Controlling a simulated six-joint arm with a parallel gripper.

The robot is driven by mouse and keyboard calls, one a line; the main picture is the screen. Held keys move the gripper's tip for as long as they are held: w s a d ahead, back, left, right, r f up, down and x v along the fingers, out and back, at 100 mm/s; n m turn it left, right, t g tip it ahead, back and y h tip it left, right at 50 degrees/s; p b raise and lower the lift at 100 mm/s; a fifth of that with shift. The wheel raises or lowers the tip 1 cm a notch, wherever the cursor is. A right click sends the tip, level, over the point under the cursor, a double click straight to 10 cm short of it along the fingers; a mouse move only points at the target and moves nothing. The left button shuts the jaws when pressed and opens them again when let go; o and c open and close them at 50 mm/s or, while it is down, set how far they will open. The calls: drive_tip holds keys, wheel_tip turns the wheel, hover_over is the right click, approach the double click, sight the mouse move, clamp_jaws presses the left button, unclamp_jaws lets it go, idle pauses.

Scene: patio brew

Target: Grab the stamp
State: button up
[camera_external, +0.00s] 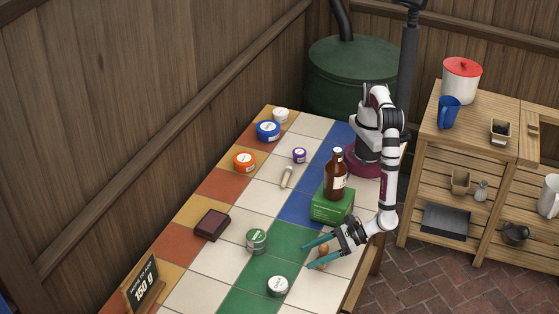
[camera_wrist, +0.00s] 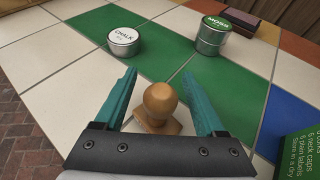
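The stamp (camera_wrist: 160,104) is a wooden piece with a round knob on a flat base, standing upright on the tiled table. In the wrist view it stands between the two teal fingers of my gripper (camera_wrist: 163,100), nearer the palm than the tips. The fingers are spread, with gaps on both sides of the knob. In the external view the stamp (camera_external: 323,249) shows as a small brown knob between the fingers of my gripper (camera_external: 309,256), near the table's right edge.
A white chalk tin (camera_external: 278,286) and a green-labelled tin (camera_external: 257,240) stand beyond the fingertips. A green box (camera_external: 331,206) bearing a brown bottle (camera_external: 336,176) stands close to my wrist. A dark ink pad (camera_external: 212,225) lies farther left. Tiles between are clear.

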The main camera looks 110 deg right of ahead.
clamp_jaws()
